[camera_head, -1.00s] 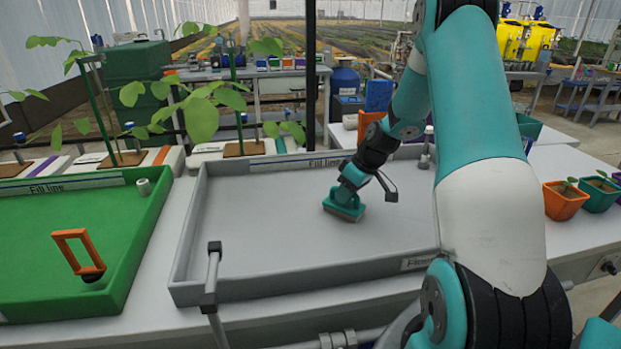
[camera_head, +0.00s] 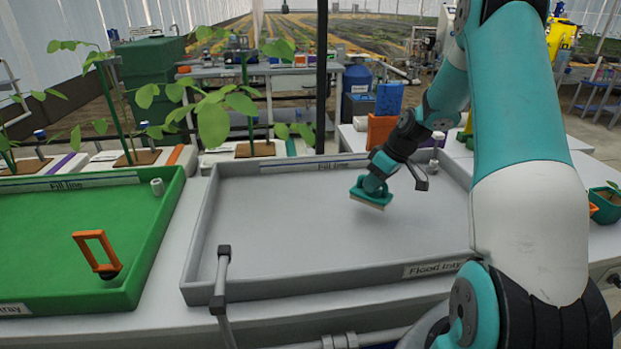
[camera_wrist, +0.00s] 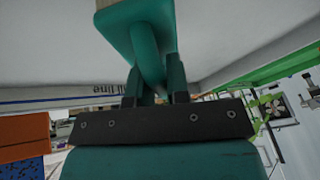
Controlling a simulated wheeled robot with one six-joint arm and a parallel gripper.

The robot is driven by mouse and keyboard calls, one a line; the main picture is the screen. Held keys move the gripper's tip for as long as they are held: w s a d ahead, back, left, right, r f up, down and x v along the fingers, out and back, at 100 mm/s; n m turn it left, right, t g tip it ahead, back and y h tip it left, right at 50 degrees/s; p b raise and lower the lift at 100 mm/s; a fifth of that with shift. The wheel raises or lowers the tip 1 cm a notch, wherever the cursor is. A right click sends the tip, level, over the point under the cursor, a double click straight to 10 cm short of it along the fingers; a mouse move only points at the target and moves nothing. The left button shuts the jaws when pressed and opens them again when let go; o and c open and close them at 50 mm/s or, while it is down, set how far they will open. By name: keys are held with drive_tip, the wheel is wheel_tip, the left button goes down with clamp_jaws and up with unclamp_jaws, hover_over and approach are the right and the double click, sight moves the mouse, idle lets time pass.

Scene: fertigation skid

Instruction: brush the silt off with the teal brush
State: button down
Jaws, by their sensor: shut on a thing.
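My gripper (camera_head: 378,176) is shut on the handle of the teal brush (camera_head: 371,195), with its pale bristle side facing down. The brush is tilted and seems to hang a little above the floor of the grey flood tray (camera_head: 265,215), near its right half. In the wrist view the brush (camera_wrist: 138,30) sticks out from between the two dark fingers of my gripper (camera_wrist: 155,85). I can make out no distinct silt on the grey tray floor.
A green tray (camera_head: 60,225) with an orange handle (camera_head: 95,250) stands at the left. A dark-capped grey post (camera_head: 223,262) rises before the flood tray.

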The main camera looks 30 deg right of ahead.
drive_tip(key=shift+r+p, duration=1.05)
drive_tip(key=shift+r, duration=0.7)
